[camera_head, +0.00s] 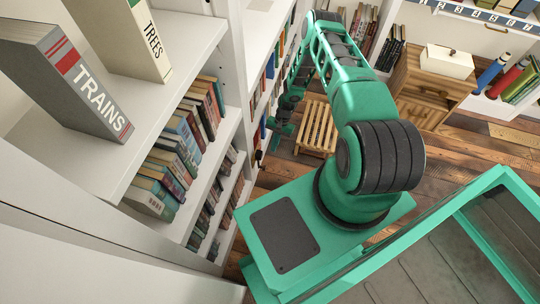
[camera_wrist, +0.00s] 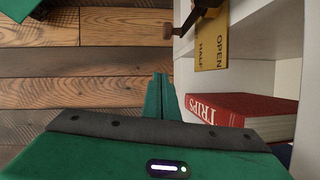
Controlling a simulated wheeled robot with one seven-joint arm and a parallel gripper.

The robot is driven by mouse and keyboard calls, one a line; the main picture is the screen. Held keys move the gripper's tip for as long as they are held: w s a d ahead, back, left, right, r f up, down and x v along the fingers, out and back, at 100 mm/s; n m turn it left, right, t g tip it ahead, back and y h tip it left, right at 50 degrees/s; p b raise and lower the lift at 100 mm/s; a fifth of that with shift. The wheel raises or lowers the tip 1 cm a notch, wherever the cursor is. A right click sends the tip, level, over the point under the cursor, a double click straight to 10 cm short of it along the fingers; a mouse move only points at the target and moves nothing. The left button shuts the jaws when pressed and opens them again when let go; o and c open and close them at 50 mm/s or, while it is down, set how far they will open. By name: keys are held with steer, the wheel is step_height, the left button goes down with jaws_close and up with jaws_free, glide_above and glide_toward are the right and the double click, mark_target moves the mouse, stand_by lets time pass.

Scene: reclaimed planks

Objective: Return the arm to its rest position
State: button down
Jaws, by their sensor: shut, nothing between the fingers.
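My green arm rises from its base in the head view, bends over at the top and reaches down beside the white bookcase. My gripper (camera_wrist: 161,97) shows in the wrist view with its two green fingers together and nothing between them. In the wrist view a red book (camera_wrist: 240,106) marked "TRIPS" lies on a white shelf to the right of the fingers.
The bookcase (camera_head: 178,55) holds a grey "TRAINS" book (camera_head: 62,78), a "TREES" book (camera_head: 135,38) and rows of books. A slatted wooden stool (camera_head: 316,128) and wooden cabinet (camera_head: 425,88) stand beyond. A yellow sign (camera_wrist: 212,45) hangs near the shelf. Plank floor (camera_wrist: 80,70) lies left.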

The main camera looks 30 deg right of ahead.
steer(key=w+d+r+n+h, duration=0.1)
steer(key=w+d+r, duration=0.15)
steer(key=r, duration=0.75)
steer(key=w+d+r, duration=0.1)
steer(key=d+r, duration=0.3)
steer(key=r, duration=0.5)
steer(key=w+d+r+n+h, duration=0.1)
steer(key=d+r, duration=0.2)
steer(key=r, duration=0.7)
steer(key=s+d+r+h, duration=0.1)
steer(key=s+r, duration=0.1)
steer(key=r, duration=0.7)
steer(key=s+d+r, duration=0.1)
steer(key=s+r, duration=0.2)
steer(key=r, duration=0.6)
steer(key=s+a+r+n+h, duration=0.1)
steer(key=s+r, duration=0.5)
steer(key=r, duration=0.2)
steer(key=s+a+r, duration=0.1)
steer(key=s+r, duration=0.5)
steer(key=r, duration=0.2)
steer(key=s+a+r+t, duration=0.1)
steer(key=s+a+r, duration=0.1)
steer(key=s, duration=0.7)
steer(key=s+a+r+n+t, duration=0.1)
steer(key=s+a+r, duration=0.2)
steer(key=s, duration=0.6)
steer(key=shift+r, duration=0.65)
